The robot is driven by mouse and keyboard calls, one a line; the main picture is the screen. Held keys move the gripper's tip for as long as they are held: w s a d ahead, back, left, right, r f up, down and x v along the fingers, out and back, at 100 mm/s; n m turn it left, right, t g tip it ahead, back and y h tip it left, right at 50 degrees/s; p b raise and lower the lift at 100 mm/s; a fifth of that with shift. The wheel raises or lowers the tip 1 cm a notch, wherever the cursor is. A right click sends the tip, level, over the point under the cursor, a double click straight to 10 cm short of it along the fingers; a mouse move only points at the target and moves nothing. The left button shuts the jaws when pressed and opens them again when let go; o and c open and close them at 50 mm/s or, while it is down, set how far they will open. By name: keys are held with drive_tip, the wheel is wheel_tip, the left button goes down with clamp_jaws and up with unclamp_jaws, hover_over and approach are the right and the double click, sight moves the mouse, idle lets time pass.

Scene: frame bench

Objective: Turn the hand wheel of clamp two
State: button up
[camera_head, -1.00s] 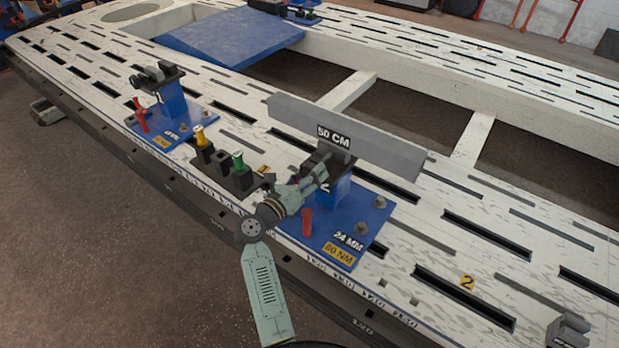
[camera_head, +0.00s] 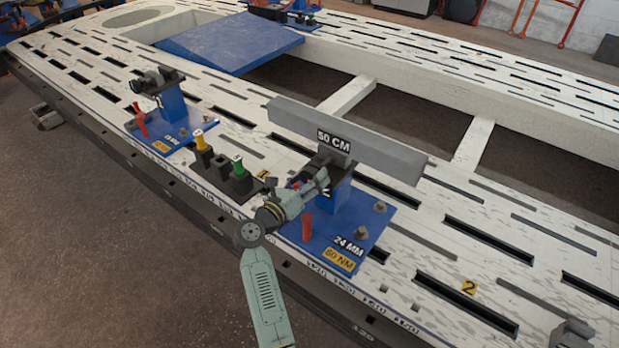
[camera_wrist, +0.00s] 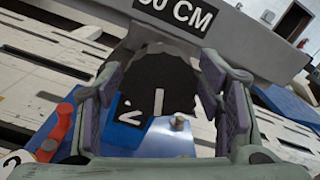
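The hand wheel (camera_wrist: 176,82) shows in the wrist view as a dark rounded shape with a white line. My gripper (camera_head: 318,182) is at the clamp's near side, its two fingers on either side of the wheel. The fingers look open; narrow gaps seem to show beside the wheel, and contact is unclear. A red handle (camera_head: 307,227) stands on the base; it also shows in the wrist view (camera_wrist: 58,128).
Another blue clamp (camera_head: 171,103) stands to the left. A black holder (camera_head: 218,166) with a yellow-topped piece (camera_head: 200,140) and a green-topped piece (camera_head: 238,166) lies between the clamps. The white slotted bench (camera_head: 450,240) has open gaps behind. Bare floor is in front.

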drive_tip(key=shift+o, duration=0.5)
drive_tip(key=shift+s, duration=0.1)
drive_tip(key=v, duration=1.2)
